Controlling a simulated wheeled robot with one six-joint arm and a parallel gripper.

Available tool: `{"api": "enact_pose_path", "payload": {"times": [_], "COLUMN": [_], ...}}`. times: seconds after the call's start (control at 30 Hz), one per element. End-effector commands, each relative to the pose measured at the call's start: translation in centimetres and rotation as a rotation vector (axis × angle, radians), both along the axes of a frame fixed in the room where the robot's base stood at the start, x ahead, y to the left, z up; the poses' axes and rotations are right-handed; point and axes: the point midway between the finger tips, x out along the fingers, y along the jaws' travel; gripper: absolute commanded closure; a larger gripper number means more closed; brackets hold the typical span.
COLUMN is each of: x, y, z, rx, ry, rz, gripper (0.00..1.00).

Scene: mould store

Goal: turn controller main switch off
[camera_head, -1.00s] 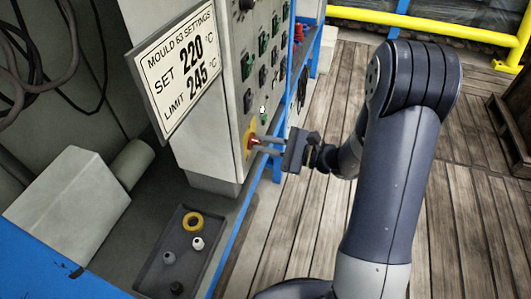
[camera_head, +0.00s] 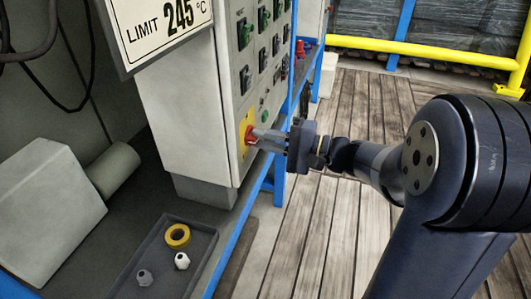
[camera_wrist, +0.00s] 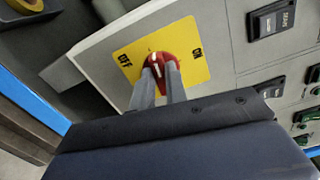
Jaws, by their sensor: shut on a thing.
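The controller main switch is a red knob (camera_wrist: 160,62) on a yellow plate (camera_wrist: 185,40) marked OFF on the left and ON on the right in the wrist view. In the head view the red switch (camera_head: 250,134) sits low on the front of the grey controller cabinet (camera_head: 190,120). My gripper (camera_wrist: 163,74) is shut on the red knob, one finger on each side of it. It also shows in the head view (camera_head: 257,138), reaching in from the right. A pale mark shows on the knob between the fingers; its exact setting is hard to tell.
Several dark and green switches (camera_head: 262,55) cover the panel above. A dark tray (camera_head: 150,255) with a yellow ring (camera_head: 177,236) and small caps lies below left. A blue rail (camera_head: 235,245) runs along the bench edge. Plank floor (camera_head: 320,225) is clear at right.

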Motion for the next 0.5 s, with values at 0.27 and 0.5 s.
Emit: {"api": "enact_pose_path", "payload": {"times": [0.27, 0.5], "x": [-0.07, -0.07], "y": [0.02, 0.01], "z": [-0.41, -0.27], "rx": [-0.042, -0.053], "ry": [-0.107, -0.137], "rz": [0.002, 0.002], "gripper": [1.00, 1.00]}}
